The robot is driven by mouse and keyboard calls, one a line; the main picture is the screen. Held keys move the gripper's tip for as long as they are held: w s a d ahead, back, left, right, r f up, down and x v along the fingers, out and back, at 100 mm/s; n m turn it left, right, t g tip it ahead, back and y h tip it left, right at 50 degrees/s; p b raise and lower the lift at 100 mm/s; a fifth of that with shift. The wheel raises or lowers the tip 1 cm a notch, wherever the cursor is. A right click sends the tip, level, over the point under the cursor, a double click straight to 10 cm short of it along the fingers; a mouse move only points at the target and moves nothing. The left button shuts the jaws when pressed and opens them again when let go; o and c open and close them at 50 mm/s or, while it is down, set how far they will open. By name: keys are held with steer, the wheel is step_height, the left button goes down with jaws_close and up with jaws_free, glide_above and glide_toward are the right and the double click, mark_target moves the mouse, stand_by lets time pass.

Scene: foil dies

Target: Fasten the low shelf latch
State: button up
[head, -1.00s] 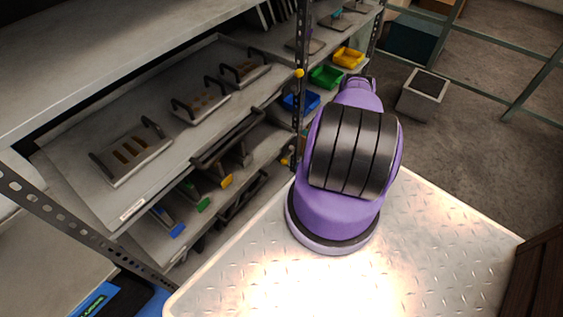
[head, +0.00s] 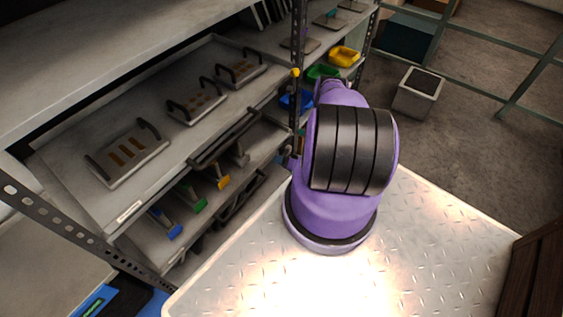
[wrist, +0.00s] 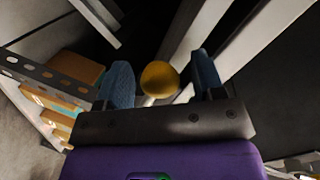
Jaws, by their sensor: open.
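In the wrist view, a round yellow knob (wrist: 159,78) sits between the two blue fingers of my gripper (wrist: 160,62). The gripper is open, with a gap showing on both sides of the knob. A pale rod shows just below the knob. I take this for the low shelf latch; whether it is fastened cannot be told. In the head view, my purple arm hides most of the gripper and the low knob beside the shelf post. Another yellow knob (head: 295,73) shows higher on that dark post.
A tilted upper shelf (head: 75,190) holds metal plates with handles. Below it are blue, green and yellow-ended pieces. Blue, green and yellow bins (head: 344,56) stand behind the post. A grey box (head: 417,92) is on the floor. In the wrist view, a perforated rail (wrist: 40,76) runs at left.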

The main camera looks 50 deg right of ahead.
jaws_close()
steer(key=shift+r, duration=0.1)
